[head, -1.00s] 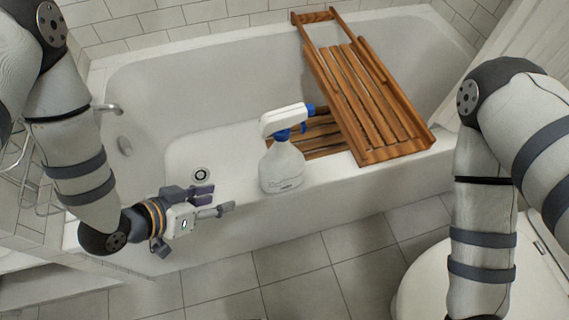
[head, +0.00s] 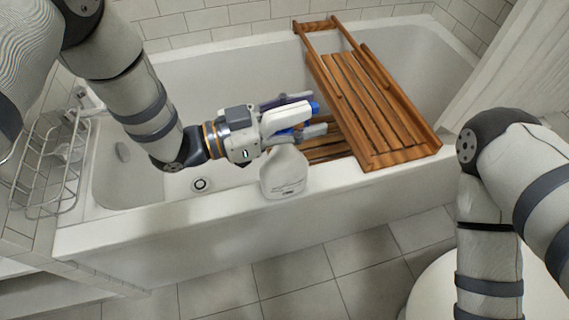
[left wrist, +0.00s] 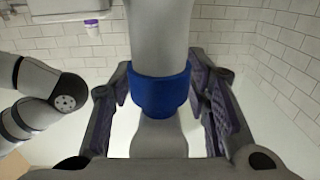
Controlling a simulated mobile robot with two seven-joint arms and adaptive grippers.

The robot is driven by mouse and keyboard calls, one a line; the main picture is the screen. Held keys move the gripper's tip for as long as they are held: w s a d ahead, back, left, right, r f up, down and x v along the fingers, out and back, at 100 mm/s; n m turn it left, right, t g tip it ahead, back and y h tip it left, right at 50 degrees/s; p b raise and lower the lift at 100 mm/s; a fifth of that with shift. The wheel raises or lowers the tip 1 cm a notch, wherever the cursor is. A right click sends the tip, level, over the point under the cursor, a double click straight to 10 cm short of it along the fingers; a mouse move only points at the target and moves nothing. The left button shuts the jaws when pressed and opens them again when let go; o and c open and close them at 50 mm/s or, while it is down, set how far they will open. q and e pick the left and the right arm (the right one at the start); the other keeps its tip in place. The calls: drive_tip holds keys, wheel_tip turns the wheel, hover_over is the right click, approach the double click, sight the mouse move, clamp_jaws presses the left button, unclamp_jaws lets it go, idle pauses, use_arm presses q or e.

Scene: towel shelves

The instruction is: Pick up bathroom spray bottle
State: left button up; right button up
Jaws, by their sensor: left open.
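The spray bottle (head: 284,174) stands upright on the front rim of the bathtub in the head view. It has a white body, a white trigger head and blue parts at the collar and nozzle. My left gripper (head: 304,114) is at the bottle's head, with one finger on either side of it. In the left wrist view the bottle's blue collar (left wrist: 160,92) and white head lie between the two open fingers, with gaps on both sides. My right gripper is out of view; only my right arm shows.
A wooden slatted rack (head: 372,105) lies across the tub right beside the bottle. The bathtub (head: 130,235) has a drain inside at left. A wire basket (head: 48,165) is at far left. A white rounded lid (head: 430,285) is at lower right.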

use_arm(q)
clamp_jaws()
idle(0.4)
